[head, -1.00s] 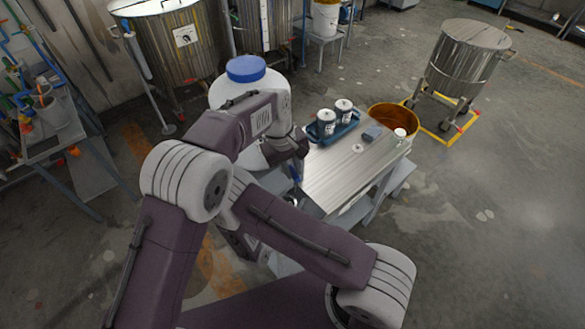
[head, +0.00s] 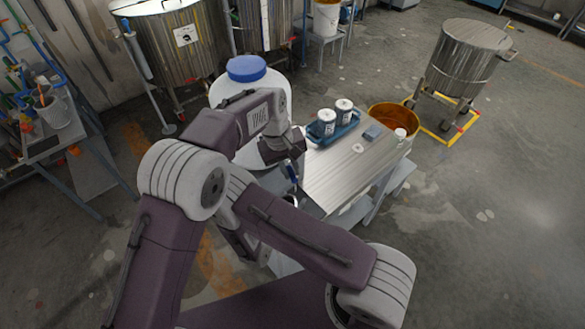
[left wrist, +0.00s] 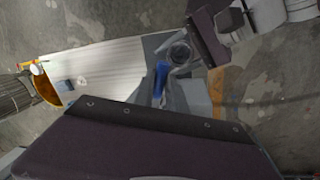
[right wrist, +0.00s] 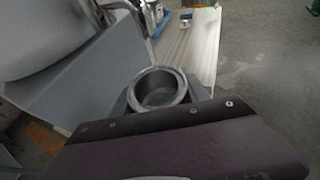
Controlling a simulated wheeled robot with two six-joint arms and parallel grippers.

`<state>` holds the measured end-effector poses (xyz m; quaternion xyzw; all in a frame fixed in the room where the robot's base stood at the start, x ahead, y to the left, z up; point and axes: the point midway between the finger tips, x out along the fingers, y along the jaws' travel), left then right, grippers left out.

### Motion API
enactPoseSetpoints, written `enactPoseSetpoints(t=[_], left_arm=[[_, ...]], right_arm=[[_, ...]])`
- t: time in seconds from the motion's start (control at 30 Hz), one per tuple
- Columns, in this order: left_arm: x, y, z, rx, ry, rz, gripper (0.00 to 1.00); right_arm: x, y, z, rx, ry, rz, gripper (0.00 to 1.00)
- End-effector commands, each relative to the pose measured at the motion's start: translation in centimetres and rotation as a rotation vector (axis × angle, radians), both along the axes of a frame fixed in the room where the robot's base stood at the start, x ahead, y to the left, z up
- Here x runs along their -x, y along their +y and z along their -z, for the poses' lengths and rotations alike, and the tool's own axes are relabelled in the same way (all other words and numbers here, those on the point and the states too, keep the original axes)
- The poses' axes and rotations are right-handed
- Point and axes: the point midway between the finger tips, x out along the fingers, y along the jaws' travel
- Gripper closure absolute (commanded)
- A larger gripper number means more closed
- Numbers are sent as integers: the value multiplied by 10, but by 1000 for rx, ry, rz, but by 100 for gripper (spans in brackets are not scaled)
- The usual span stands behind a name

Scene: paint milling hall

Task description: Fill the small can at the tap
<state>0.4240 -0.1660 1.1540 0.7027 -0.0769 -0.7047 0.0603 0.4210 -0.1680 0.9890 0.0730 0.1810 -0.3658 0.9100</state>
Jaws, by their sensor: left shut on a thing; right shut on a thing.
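The small metal can (right wrist: 158,88) is upright and open at the top in the right wrist view, with a grey inside; I cannot tell how much it holds. Its round mouth also shows in the left wrist view (left wrist: 179,53), and a bit of its rim in the head view (head: 291,200). The lever also shows beside the can in the left wrist view (left wrist: 160,80). The spout is hidden.
A white drum with a blue cap (head: 247,69) stands behind my left arm. The metal table (head: 345,178) bears a blue tray (head: 345,130) with two labelled cans and a blue-grey block (head: 372,133). An orange tub (head: 388,115) stands beyond it. Floor at right is open.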

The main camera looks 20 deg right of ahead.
Motion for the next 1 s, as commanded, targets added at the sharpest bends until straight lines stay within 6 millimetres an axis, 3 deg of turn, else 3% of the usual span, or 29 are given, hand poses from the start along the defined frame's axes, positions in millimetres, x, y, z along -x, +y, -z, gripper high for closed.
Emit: enactPoseSetpoints(t=[0.6, 1.0], left_arm=[[-14, 33, -2, 4, -7, 480, 100], [-22, 43, -3, 4, -8, 654, 100]], right_arm=[[0, 0, -1, 0, 0, 0, 87], [0, 0, -1, 0, 0, 0, 87]])
